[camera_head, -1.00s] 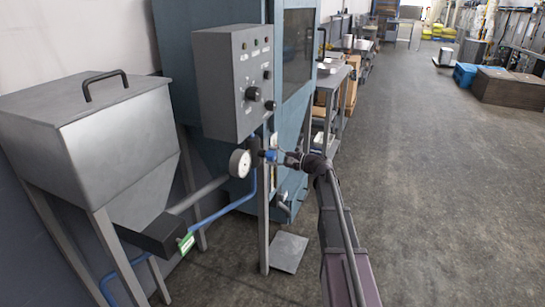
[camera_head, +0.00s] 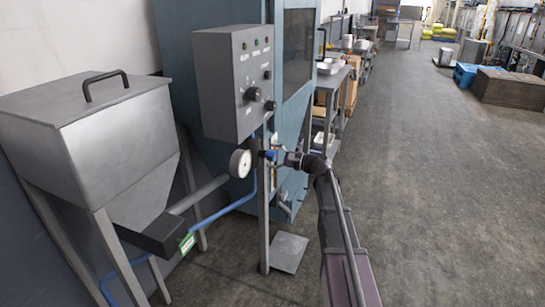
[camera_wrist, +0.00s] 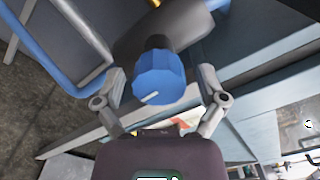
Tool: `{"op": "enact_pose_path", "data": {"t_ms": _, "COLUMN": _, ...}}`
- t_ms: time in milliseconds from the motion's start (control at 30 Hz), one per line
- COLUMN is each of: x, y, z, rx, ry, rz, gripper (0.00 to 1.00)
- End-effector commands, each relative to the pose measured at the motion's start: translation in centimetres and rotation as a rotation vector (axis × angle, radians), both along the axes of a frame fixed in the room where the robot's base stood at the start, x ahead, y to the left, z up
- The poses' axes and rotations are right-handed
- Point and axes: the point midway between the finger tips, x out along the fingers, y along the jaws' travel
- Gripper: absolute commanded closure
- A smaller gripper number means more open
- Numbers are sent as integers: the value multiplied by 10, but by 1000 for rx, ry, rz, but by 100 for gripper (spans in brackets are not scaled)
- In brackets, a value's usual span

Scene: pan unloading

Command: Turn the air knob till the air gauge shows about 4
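The blue air knob (camera_wrist: 158,80) is faceted, with a white mark near its lower middle in the wrist view. In the head view the knob (camera_head: 270,155) is small, below the grey control box. My gripper (camera_wrist: 160,78) is open, with one finger on each side of the knob and a visible gap on both sides. In the head view my gripper (camera_head: 281,157) reaches the knob from the right. The round white air gauge (camera_head: 240,163) faces left of the knob. Its needle and numbers are too small to read.
The grey control box (camera_head: 233,85) with knobs and lights hangs just above my gripper. A steel hopper (camera_head: 110,135) stands at left, with a blue hose (camera_head: 215,213) near its outlet. The blue cabinet (camera_head: 185,60) is behind. The floor (camera_head: 430,180) at right is clear.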

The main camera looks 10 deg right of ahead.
Motion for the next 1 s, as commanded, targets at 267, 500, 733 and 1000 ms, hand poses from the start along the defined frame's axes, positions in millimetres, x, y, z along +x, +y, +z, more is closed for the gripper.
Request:
{"op": "enact_pose_path", "data": {"t_ms": 267, "x": -1, "y": 0, "z": 0, "rx": -1, "ry": 0, "rz": 1, "gripper": 7}}
{"op": "enact_pose_path", "data": {"t_ms": 500, "x": -6, "y": -7, "z": 0, "rx": -1, "ry": 0, "rz": 1, "gripper": 7}}
{"op": "enact_pose_path", "data": {"t_ms": 733, "x": -22, "y": -27, "z": 0, "rx": -2, "ry": 0, "rz": -2, "gripper": 7}}
{"op": "enact_pose_path", "data": {"t_ms": 1000, "x": -48, "y": -63, "z": 0, "rx": -2, "ry": 0, "rz": -2, "gripper": 7}}
